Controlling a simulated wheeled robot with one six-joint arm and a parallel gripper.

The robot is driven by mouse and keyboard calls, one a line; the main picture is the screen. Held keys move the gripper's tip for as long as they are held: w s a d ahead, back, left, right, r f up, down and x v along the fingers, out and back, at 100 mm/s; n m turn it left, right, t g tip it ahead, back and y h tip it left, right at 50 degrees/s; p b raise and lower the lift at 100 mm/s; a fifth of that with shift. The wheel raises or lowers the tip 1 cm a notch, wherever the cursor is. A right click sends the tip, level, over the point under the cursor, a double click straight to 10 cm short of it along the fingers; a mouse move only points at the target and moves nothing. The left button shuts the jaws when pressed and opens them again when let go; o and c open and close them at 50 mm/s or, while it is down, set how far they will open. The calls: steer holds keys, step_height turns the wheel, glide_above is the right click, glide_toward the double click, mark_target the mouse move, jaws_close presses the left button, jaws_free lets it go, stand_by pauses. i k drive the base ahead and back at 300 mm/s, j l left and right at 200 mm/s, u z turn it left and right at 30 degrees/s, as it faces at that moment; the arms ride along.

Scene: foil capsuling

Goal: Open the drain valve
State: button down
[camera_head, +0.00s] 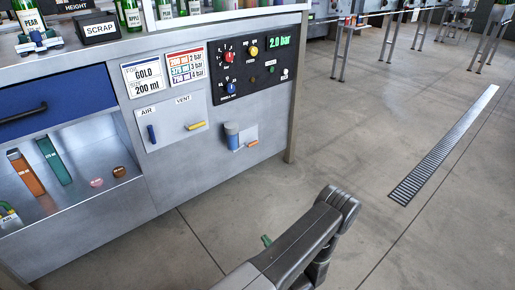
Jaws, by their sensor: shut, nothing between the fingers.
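A small fitting with a blue-grey cylinder (231,135) and a short orange lever (253,143) sits low on the grey cabinet front, below the gauge panel. It carries no label I can read, so I cannot be sure it is the drain valve. The lever lies close to horizontal, tilted slightly up to the right. To its left are a blue handle under AIR (152,134), nearly upright, and a yellow handle under VENT (195,125), nearly level. My dark arm rises from the bottom centre, well apart from the cabinet; its gripper and fingertips do not show.
A black panel (253,69) with red, yellow and blue knobs reads 2.0 bar. GOLD and pressure cards hang beside it. Bottles and a SCRAP sign (100,28) stand on the counter. An open bay is at left. Clear floor lies right, with a drain grate (440,150).

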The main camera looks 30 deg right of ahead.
mark_target(249, 146)
steer(key=i+l, duration=0.25)
steer(key=i+l+u, duration=0.15)
steer(key=i+l, duration=0.15)
steer(key=l, duration=0.2)
steer(key=i+l, duration=0.25)
steer(key=l, duration=0.15)
steer(key=i+l+u, duration=0.15)
steer(key=l, duration=0.25)
steer(key=i, duration=0.1)
